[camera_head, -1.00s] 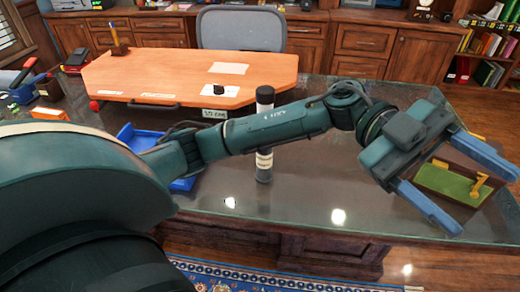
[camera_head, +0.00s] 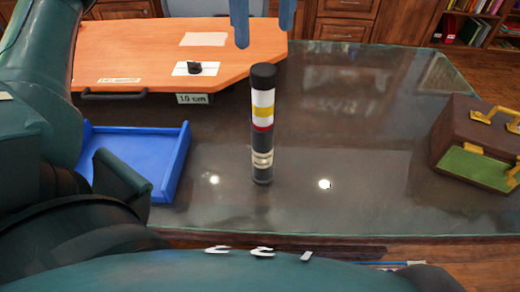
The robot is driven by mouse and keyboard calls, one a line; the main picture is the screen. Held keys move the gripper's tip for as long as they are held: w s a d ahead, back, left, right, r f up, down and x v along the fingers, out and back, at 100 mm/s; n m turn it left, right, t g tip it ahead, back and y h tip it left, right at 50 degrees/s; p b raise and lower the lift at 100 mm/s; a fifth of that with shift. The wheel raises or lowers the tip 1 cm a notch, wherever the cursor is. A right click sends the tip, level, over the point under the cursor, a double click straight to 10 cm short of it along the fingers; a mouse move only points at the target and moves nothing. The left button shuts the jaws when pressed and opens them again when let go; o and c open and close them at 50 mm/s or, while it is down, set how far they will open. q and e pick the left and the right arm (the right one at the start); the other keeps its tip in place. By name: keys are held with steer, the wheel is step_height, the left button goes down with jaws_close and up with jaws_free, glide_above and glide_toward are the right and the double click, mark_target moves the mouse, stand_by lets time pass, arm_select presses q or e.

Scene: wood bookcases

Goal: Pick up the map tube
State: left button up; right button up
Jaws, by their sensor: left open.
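The map tube (camera_head: 264,138) stands upright on the glass desk top, near the middle of the head view. It is a dark cylinder with a black cap, white, yellow and red bands and a pale label lower down. My left gripper (camera_head: 264,38) shows only as two blue fingers pointing down at the top edge. My right gripper is not in view.
A blue tray (camera_head: 140,158) lies left of the tube. A raised orange board (camera_head: 135,50) with a black handle and a "10 cm" tag is behind it. A brown and green case (camera_head: 472,150) stands at the right. The glass between tube and case is clear.

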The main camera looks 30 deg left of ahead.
mark_target(263, 85)
arm_select(q)
step_height(263, 85, down, 5)
steer(key=shift+f+b, duration=0.15)
steer(key=shift+b, duration=0.6)
steer(key=shift+f, duration=0.4)
steer(key=f, duration=0.5)
steer(key=shift+a+b, duration=0.2)
steer(key=shift+b, duration=0.2)
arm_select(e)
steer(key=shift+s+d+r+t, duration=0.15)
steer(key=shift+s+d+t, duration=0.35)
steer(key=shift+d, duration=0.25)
arm_select(q)
steer(key=c, duration=0.6)
jaws_close()
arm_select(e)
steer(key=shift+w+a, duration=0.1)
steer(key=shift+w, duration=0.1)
